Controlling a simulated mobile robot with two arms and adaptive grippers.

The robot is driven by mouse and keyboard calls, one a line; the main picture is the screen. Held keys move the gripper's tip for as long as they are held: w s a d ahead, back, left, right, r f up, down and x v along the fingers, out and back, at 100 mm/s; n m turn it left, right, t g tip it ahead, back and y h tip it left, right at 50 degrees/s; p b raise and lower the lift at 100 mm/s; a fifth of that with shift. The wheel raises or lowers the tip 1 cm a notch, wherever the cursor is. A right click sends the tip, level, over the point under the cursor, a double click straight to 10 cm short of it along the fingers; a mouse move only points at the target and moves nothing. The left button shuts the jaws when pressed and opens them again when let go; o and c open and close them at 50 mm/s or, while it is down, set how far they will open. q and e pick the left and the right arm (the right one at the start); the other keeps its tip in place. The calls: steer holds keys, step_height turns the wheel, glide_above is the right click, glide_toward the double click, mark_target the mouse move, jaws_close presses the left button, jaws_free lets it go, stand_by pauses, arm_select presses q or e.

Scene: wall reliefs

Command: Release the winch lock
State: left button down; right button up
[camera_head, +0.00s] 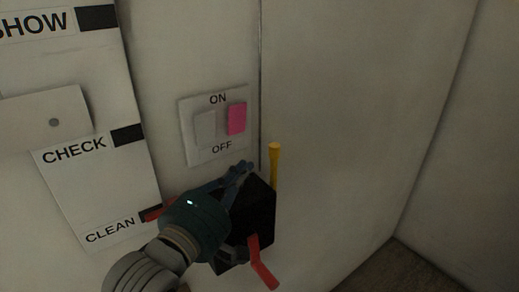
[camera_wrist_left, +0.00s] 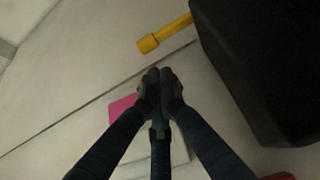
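The winch is a black box (camera_head: 255,210) on the wall, with a red crank handle (camera_head: 261,265) at its lower front. A yellow lever (camera_head: 274,165) stands upright at its upper right, probably the lock. My left gripper (camera_head: 238,171) is in front of the winch's upper left, apart from the lever, and covers part of the box. In the left wrist view the fingertips (camera_wrist_left: 160,78) meet with nothing seen between them. There the lever (camera_wrist_left: 165,33) lies beyond the tips, and the black box (camera_wrist_left: 262,65) is at the upper right. My right gripper is not in view.
An ON/OFF plate (camera_head: 217,122) with a pink switch (camera_head: 236,119) is just above the gripper. A white board (camera_head: 85,170) marked CHECK and CLEAN is at the left. A red piece (camera_head: 152,213) shows behind my arm. The wall to the right is bare.

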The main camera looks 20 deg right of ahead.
mark_target(272, 171)
arm_select(q)
steer(key=p+x, duration=0.2)
steer(key=x, duration=0.5)
steer(key=shift+w+d+r, duration=0.1)
steer(key=shift+w+d, duration=0.25)
steer(key=shift+w, duration=0.05)
steer(key=shift+w+d, duration=0.15)
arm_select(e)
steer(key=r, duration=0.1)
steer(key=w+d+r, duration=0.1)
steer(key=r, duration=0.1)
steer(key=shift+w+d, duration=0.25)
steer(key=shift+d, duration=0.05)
